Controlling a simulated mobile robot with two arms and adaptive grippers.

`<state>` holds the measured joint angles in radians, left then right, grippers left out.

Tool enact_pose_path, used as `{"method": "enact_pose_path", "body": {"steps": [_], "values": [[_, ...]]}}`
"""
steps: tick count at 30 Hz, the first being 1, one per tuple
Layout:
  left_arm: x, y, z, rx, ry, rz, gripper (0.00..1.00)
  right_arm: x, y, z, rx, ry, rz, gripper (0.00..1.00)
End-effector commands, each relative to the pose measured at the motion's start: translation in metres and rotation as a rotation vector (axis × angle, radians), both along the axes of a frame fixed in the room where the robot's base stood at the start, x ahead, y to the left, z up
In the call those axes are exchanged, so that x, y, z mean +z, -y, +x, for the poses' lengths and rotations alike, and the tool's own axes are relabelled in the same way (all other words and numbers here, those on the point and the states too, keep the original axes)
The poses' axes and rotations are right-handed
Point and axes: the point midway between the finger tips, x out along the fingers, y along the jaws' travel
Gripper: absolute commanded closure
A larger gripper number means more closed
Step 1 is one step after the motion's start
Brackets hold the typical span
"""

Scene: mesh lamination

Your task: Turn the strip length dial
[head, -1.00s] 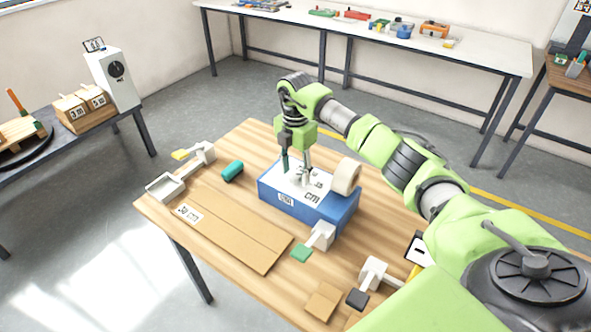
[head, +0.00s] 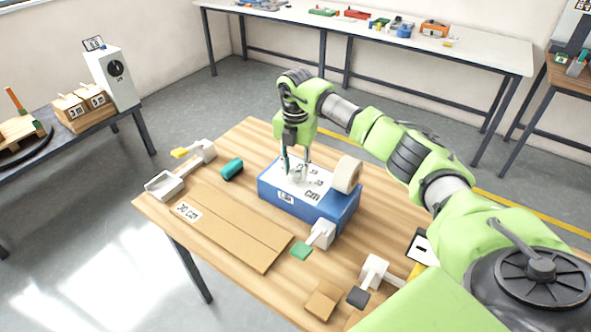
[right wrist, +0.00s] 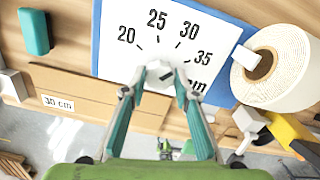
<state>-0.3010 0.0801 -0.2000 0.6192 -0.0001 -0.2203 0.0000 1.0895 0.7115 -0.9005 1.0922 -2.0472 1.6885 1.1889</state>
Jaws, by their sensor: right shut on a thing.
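The strip length dial is a white knob (right wrist: 160,74) on the white top plate of a blue box (head: 335,215). In the right wrist view its scale (right wrist: 172,22) reads 20, 25, 30 and 35, with "cm" at the right. My right gripper (head: 297,174) points down over the box, and its two fingers (right wrist: 160,82) are shut on the knob from both sides. The fingers hide part of the knob, and I cannot tell which number it points to. My left gripper is not in view.
A white lever with a green pad (head: 302,251) is at the box's front.

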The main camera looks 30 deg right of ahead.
Motion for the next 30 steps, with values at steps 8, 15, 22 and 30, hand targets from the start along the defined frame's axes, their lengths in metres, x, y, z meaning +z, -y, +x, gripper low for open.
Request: {"method": "enact_pose_path", "body": {"steps": [8, 15, 22, 30], "values": [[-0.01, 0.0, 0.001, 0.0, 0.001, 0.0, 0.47, 0.0, 0.0, 0.001, 0.263, 0.002, -0.001, 0.94], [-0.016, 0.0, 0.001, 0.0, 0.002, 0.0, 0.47, 0.0, 0.001, 0.001, 0.49, 0.004, -0.001, 0.94], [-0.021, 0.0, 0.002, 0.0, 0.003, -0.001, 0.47, 0.0, 0.001, 0.001, 0.7, 0.003, -0.001, 0.94], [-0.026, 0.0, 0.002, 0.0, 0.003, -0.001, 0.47, 0.0, 0.0, 0.001, 0.899, 0.004, -0.001, 0.94]]}}
